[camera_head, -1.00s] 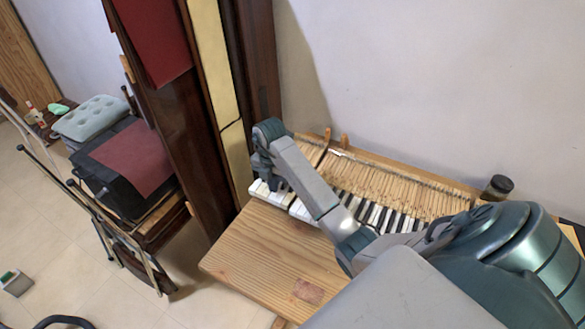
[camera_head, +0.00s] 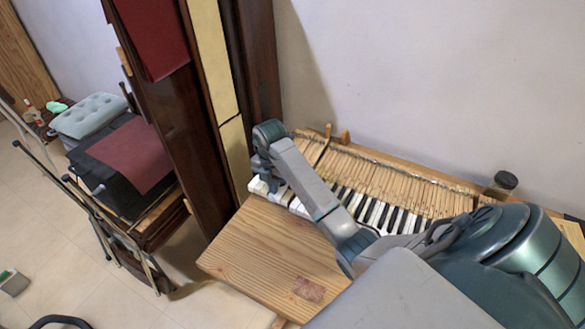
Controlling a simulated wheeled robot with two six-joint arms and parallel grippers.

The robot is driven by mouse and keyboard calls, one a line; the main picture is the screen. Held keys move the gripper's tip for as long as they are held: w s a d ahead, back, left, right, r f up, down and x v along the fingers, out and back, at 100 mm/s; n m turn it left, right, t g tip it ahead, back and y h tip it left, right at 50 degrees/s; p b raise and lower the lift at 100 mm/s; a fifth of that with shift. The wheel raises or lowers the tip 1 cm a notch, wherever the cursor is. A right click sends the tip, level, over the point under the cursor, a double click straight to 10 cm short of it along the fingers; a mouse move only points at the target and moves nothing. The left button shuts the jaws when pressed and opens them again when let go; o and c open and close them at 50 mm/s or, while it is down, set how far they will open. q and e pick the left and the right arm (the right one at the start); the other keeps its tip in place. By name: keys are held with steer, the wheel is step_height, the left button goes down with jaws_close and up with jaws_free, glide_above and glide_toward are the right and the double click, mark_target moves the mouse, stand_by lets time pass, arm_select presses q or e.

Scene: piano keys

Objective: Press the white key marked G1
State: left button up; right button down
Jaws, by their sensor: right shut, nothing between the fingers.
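The row of black and white piano keys (camera_head: 375,212) runs along the wooden keyboard in the middle of the view. My right arm reaches across it from the lower right. My right gripper (camera_head: 268,182) points down at the left end of the row, over or against the white keys (camera_head: 258,187) there. It is shut and empty. I cannot tell whether its tips touch a key. The G1 mark cannot be read at this size, and my arm hides part of the row. My left gripper is not in view.
A dark tall panel (camera_head: 180,130) stands close on the left. A dark jar (camera_head: 500,185) stands at the back right, before the wall.

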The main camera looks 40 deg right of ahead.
step_height(320, 180, up, 9)
steer(key=p, duration=0.7)
steer(key=shift+p, duration=0.35)
stand_by(0.5)
